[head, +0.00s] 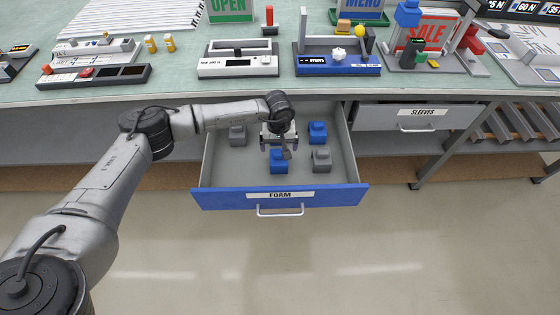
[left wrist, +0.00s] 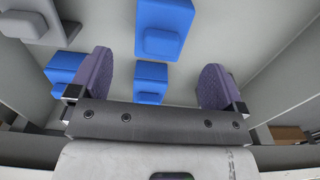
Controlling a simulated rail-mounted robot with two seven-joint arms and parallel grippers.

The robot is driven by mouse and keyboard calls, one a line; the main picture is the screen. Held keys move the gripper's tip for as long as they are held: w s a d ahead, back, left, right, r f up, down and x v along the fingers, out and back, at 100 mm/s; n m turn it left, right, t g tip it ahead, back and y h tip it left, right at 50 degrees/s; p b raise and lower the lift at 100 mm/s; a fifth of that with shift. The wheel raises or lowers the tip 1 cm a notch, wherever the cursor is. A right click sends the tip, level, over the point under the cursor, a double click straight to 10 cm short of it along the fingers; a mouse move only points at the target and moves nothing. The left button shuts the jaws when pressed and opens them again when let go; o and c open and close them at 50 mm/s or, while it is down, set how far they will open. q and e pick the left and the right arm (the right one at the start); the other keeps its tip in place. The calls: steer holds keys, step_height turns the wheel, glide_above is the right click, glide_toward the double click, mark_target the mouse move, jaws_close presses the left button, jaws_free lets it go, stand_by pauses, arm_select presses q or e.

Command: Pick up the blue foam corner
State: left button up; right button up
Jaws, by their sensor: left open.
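Blue foam corners lie in the open drawer (head: 281,195) labelled FOAM. In the head view one blue foam corner (head: 317,132) is at the back right and another blue foam corner (head: 278,161) is near the front, partly behind my gripper. My left gripper (head: 279,143) is over the drawer, open and empty. In the left wrist view the open left gripper (left wrist: 157,82) has a blue foam corner (left wrist: 150,82) in line with the space between its fingers. Another blue corner (left wrist: 164,27) is beyond it, and a third (left wrist: 65,72) is beside the left finger. My right gripper is out of view.
Grey foam corners, one at the drawer's left (head: 237,136) and one at its right (head: 321,158), lie with the blue ones. The drawer walls are close around the gripper. The SLEEVES drawer (head: 418,117) is shut. The worktop (head: 190,88) above holds several lightbox frames and signs.

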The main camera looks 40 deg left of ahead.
mark_target(279, 153)
arm_select(q)
steer(key=shift+f, duration=0.7)
steer(key=shift+s+d+f+b, duration=0.1)
steer(key=shift+f+b, duration=0.45)
steer(key=shift+f, duration=0.75)
steer(key=shift+s+f+b, duration=0.1)
steer(key=shift+f+b, duration=0.4)
steer(key=shift+f, duration=0.8)
steer(key=shift+w, duration=0.1)
steer(key=c, duration=1)
steer(key=shift+r, duration=0.6)
step_height(279, 153, up, 3)
steer(key=shift+r+p, duration=0.1)
steer(key=shift+p, duration=0.8)
steer(key=d+r+p, duration=0.2)
steer(key=d+r, duration=0.4)
steer(key=d, duration=0.5)
steer(key=shift+w+d+r+p, duration=0.15)
steer(key=shift+d+r+p, duration=0.15)
steer(key=shift+r, duration=0.1)
